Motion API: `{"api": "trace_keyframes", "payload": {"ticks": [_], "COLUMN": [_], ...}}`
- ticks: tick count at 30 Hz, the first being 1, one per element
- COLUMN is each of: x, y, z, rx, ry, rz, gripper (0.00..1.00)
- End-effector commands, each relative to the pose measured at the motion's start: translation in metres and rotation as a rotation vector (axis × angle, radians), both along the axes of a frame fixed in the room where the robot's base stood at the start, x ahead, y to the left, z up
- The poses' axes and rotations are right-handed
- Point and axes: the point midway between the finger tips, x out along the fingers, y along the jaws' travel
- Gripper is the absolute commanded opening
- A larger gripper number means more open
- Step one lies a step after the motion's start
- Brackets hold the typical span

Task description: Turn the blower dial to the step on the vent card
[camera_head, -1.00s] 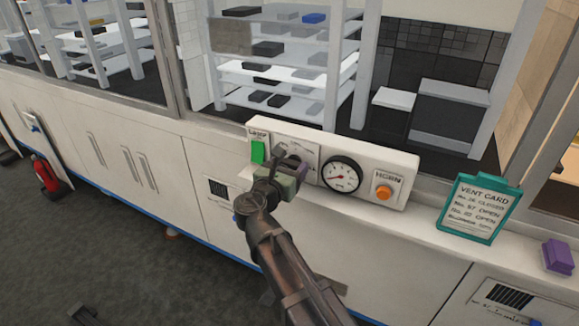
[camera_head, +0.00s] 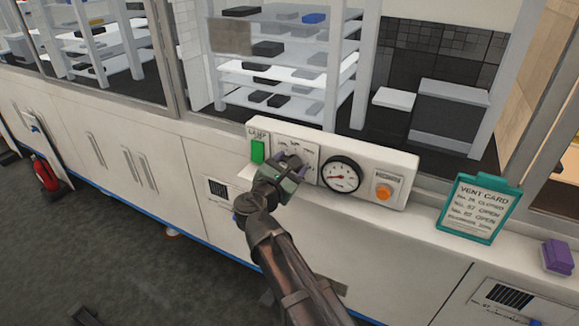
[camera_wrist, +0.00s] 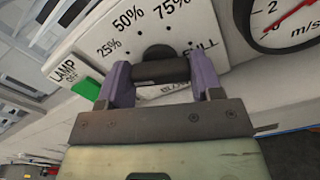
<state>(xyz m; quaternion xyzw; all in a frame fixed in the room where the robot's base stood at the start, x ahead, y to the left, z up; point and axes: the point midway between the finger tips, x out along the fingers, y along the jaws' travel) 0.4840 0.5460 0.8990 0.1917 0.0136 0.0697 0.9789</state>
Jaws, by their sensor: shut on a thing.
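The blower dial (camera_wrist: 160,53) is a dark round knob on the white panel. Printed steps 25%, 50%, 75% and FULL surround it in the wrist view; the OFF end is not legible there. My gripper (camera_wrist: 160,72) has its purple fingers closed on the knob's dark bar. My gripper also shows in the head view (camera_head: 287,166), where it covers most of the dial. Which step the dial points to is not clear. The vent card (camera_head: 476,208) is in a teal frame at right; it lists numbered vents as open or closed, with a last line too small to read.
A green lamp switch (camera_head: 257,151) sits left of the dial. A round m/s gauge (camera_head: 340,174) with a red needle is close on its right, then an orange button (camera_head: 383,192). A purple block (camera_head: 557,257) lies on the ledge. Glass stands behind the panel.

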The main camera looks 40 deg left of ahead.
Motion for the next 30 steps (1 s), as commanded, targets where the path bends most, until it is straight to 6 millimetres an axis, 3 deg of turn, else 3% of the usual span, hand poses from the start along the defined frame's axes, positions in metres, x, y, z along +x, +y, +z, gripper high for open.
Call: {"api": "trace_keyframes", "payload": {"ticks": [30], "x": [-0.0002], "y": [-0.0014], "z": [-0.0015], "rx": [0.932], "ry": [0.134], "rz": [-0.001], "gripper": [0.36]}}
